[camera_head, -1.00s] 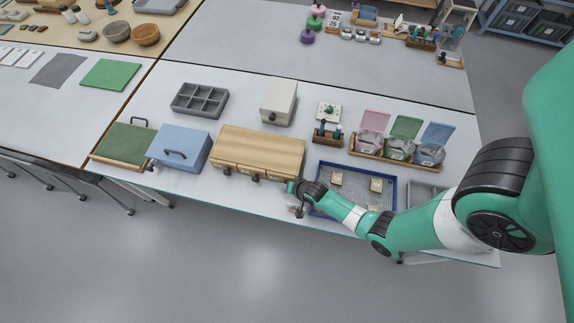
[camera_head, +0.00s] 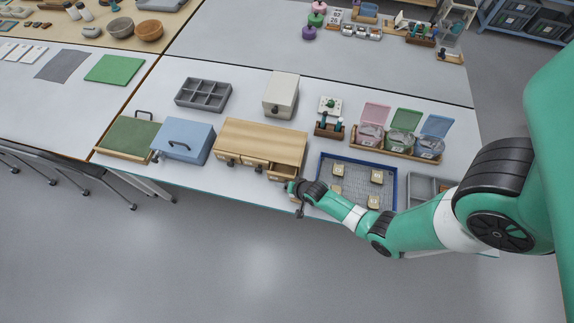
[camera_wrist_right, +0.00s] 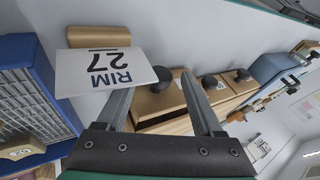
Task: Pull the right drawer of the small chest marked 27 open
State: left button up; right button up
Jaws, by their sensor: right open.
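The wooden chest (camera_head: 262,138) stands near the table's front edge, its drawers and dark knobs facing that edge. Its right drawer (camera_head: 281,174) sticks out past the other drawer fronts, partly open. In the right wrist view a card reading RIM 27 (camera_wrist_right: 108,75) stands beside the chest on a wooden holder. My right gripper (camera_head: 296,200) is just in front of the right drawer. In the wrist view its two fingers are spread apart, and the right drawer's dark knob (camera_wrist_right: 160,86) shows between them. I cannot tell whether they touch it. My left gripper is not in view.
A blue-rimmed tray (camera_head: 357,156) with small tan blocks lies right of the chest, under my right arm. A blue box (camera_head: 184,140) stands close on the left. A light grey box (camera_head: 281,95) is behind. Open floor lies beyond the front edge.

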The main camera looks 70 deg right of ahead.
jog(key=shift+r, duration=0.1)
jog(key=shift+s+a+r+p, duration=0.1)
jog(key=shift+s+r+p, duration=0.05)
jog(key=shift+r+p, duration=0.2)
jog(key=p+v, duration=0.4)
jog(key=v, duration=0.6)
jog(key=shift+s+a+r, duration=0.2)
jog(key=shift+s, duration=0.05)
